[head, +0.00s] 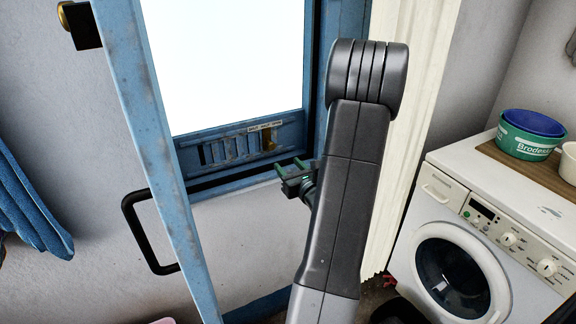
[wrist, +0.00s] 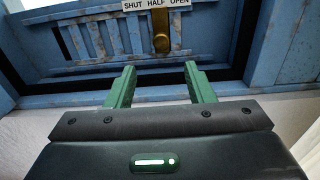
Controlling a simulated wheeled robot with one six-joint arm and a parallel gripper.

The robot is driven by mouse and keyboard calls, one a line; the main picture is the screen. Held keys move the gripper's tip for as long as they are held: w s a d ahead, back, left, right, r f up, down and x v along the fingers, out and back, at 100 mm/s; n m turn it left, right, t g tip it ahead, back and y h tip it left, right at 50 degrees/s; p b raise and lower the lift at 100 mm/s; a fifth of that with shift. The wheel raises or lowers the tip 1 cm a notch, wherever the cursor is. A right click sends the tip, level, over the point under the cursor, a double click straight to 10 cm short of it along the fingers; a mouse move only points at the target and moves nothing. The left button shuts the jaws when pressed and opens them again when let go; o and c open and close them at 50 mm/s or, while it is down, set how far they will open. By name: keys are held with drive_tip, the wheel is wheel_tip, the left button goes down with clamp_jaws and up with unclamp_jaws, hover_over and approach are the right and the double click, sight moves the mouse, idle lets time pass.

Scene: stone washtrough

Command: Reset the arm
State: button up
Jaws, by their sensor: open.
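My gripper (head: 293,172) is open, with nothing between its green fingers. In the head view it is in front of the wall, just below a blue window frame, partly hidden behind my arm. In the wrist view the two fingertips (wrist: 160,70) point toward a slatted blue vent panel (wrist: 85,42) and stand apart from it. A brass knob (wrist: 161,32) on that panel sits under a label (wrist: 156,4) reading SHUT HALF OPEN, roughly below HALF. The panel also shows in the head view (head: 228,150).
A blue panel edge with a black handle (head: 135,235) stands to the left of my gripper. A pale curtain (head: 412,130) hangs to the right. A white washing machine (head: 440,200) carrying green and blue tubs (head: 530,145) is at far right. A blue cloth (head: 25,205) hangs at left.

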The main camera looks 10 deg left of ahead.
sight(271, 147)
drive_tip(key=p+x, duration=0.2)
drive_tip(key=x, duration=1.1)
drive_tip(key=shift+w+a+p, duration=0.2)
drive_tip(key=shift+a+p, duration=0.05)
drive_tip(key=shift+p, duration=0.05)
drive_tip(key=shift+s+a, duration=0.1)
drive_tip(key=shift+s, duration=0.1)
